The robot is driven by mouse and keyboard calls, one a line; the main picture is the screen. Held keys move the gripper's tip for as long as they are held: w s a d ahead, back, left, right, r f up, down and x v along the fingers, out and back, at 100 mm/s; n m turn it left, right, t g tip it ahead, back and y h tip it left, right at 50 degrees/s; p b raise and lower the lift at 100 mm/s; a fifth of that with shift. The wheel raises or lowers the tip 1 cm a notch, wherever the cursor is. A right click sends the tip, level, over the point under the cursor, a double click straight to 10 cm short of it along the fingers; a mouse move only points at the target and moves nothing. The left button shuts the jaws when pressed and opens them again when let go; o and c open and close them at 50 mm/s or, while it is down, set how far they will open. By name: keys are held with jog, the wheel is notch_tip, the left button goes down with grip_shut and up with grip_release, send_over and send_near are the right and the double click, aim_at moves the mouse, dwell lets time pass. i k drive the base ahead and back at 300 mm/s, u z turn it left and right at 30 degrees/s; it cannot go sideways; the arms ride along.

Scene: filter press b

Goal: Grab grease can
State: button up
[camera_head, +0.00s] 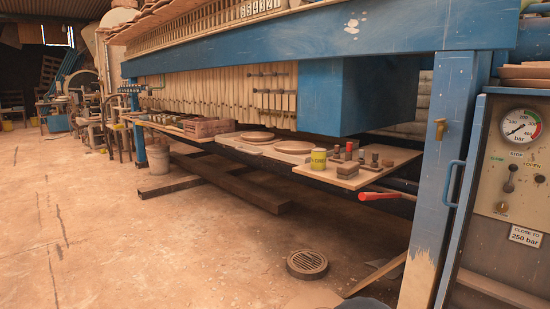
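A small yellow can with dark lettering (318,159), which looks like the grease can, stands upright at the left end of a wooden board (358,181). The board sits on the ledge along the front of the blue filter press (380,32). Several small dark and reddish items (349,153) stand to the right of the can, the closest just beside it. The can's front is unobstructed in this view. My gripper is not in view.
A red handle (378,196) sticks out below the board. A blue post (440,160) and a gauge panel (515,165) stand at right. Round plates (294,147) lie left of the can.

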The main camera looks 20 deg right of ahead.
aim_at(319, 156)
jog(key=u, duration=0.15)
jog(key=i, duration=0.7)
jog(key=z, duration=0.55)
jog(key=i, duration=0.7)
jog(key=z, duration=0.5)
